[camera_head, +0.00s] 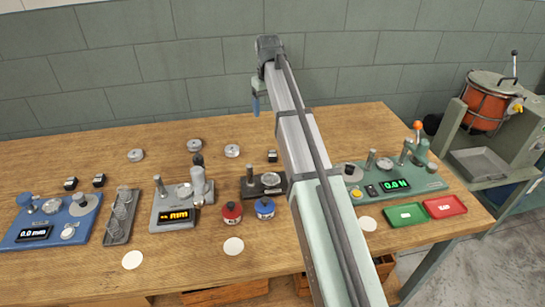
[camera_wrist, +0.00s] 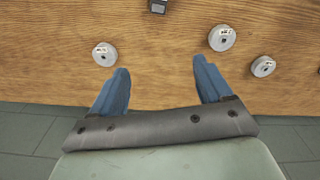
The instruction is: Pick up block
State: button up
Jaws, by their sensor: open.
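Several small dark blocks with pale tops stand on the wooden bench in the head view: one (camera_head: 272,156) at the back beside my arm, and two at the left, a block (camera_head: 70,184) and another block (camera_head: 99,180). I cannot tell which is the task's block. My gripper (camera_head: 256,105) hangs high near the bench's back edge, apart from all of them. In the wrist view my gripper (camera_wrist: 160,85) has its two blue fingers wide apart with nothing between them. A dark block (camera_wrist: 157,5) is cut off at the top edge there, beyond the fingertips.
Round metal discs lie along the back, such as one disc (camera_head: 232,151) and another disc (camera_wrist: 222,38). A blue gauge (camera_head: 50,220), a grey device (camera_head: 180,207) and a green gauge (camera_head: 405,180) stand on the bench (camera_head: 200,268). Green (camera_head: 406,214) and red (camera_head: 444,206) trays lie right.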

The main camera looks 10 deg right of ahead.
jog(key=s+m, duration=0.3)
jog(key=m, duration=1.9)
send_over(272, 153)
jog(key=shift+g, duration=0.3)
notch_tip(272, 153, down, 10)
jog(key=shift+a+r, duration=0.1)
jog(key=shift+a, duration=0.05)
jog(key=shift+s+d+f, duration=0.1)
jog(key=shift+f, duration=1.2)
jog(key=shift+d+f, duration=0.1)
jog(key=shift+f, duration=1.2)
jog(key=shift+c, duration=0.2)
jog(key=c, duration=1.3)
jog(key=shift+r, duration=0.15)
